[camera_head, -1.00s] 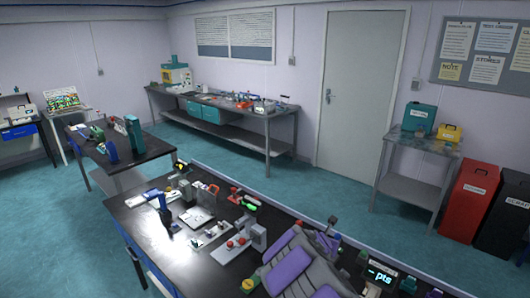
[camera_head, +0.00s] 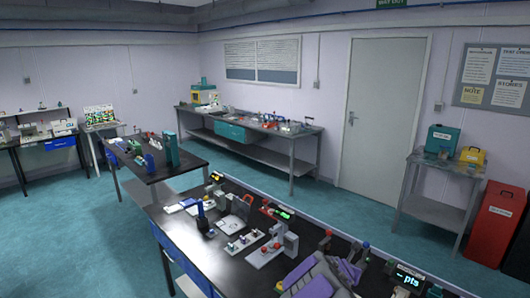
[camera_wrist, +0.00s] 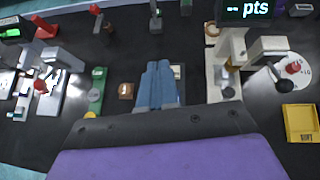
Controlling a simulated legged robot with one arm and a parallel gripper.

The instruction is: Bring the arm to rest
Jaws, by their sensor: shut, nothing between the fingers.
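In the wrist view my gripper (camera_wrist: 157,66) shows as two blue-grey fingers close together, shut with nothing between them. It points over the black bench (camera_wrist: 128,60) and looks apart from the items there. In the head view my grey and purple arm (camera_head: 322,278) is folded low at the bottom edge, over the near end of the bench (camera_head: 200,262). The fingers cannot be made out in that view.
The near bench carries a lit "pts" display (camera_wrist: 246,10), a yellow tray (camera_wrist: 300,122) and a green item (camera_wrist: 97,92). A second bench (camera_head: 150,170) stands behind at left. Teal floor (camera_head: 75,225) is open to the left.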

